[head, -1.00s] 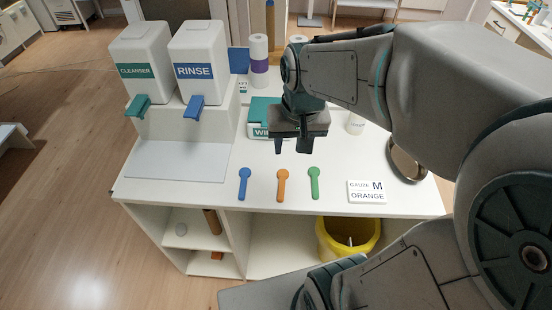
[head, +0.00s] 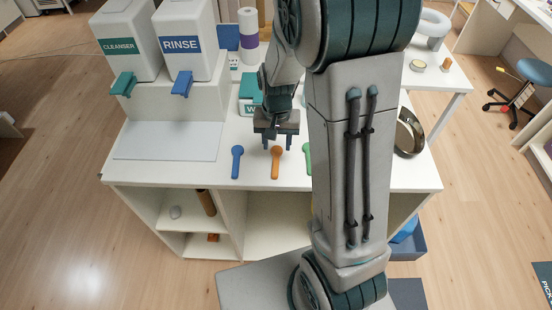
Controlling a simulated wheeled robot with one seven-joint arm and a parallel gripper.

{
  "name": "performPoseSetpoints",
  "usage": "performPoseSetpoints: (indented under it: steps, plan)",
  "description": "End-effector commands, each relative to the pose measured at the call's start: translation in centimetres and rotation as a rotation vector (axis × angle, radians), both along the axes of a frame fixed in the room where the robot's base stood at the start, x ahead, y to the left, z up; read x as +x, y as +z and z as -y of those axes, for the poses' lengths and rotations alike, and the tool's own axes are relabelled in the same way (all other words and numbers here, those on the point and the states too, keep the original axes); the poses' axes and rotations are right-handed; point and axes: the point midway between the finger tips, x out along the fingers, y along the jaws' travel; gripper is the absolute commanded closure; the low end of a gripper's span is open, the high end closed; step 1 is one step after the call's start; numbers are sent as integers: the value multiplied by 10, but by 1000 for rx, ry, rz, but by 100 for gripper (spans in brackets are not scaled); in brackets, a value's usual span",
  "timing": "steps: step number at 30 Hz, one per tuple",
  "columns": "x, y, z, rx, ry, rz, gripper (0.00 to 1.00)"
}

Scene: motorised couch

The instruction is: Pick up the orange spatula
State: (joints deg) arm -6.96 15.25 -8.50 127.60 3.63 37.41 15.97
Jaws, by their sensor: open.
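The orange spatula (head: 276,163) lies flat on the white counter, its round end toward the back. A blue spatula (head: 237,162) lies to its left. A green spatula (head: 307,157) lies to its right, partly hidden by my arm. My gripper (head: 277,145) points down with its fingers apart and nothing between them. In the picture it is right by the round end of the orange spatula. I cannot tell its exact height above the counter.
White CLEANSER (head: 124,42) and RINSE (head: 183,40) dispensers stand on a raised block at the left. A teal-and-white box (head: 250,92) is behind my gripper. A metal dish (head: 409,133) is at the right. The counter's front edge is close to the spatulas.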

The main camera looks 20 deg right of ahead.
Motion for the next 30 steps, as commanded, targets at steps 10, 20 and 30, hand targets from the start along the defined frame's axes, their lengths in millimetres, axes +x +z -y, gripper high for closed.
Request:
performPoseSetpoints:
  steps: [10, 20, 30]
  plan:
    - [-2, -27, -2, 0, 0, -4, 56]
    - [-1, -59, -3, 0, 0, 0, 56]
    - [-1, -60, -3, 1, 0, 1, 84]
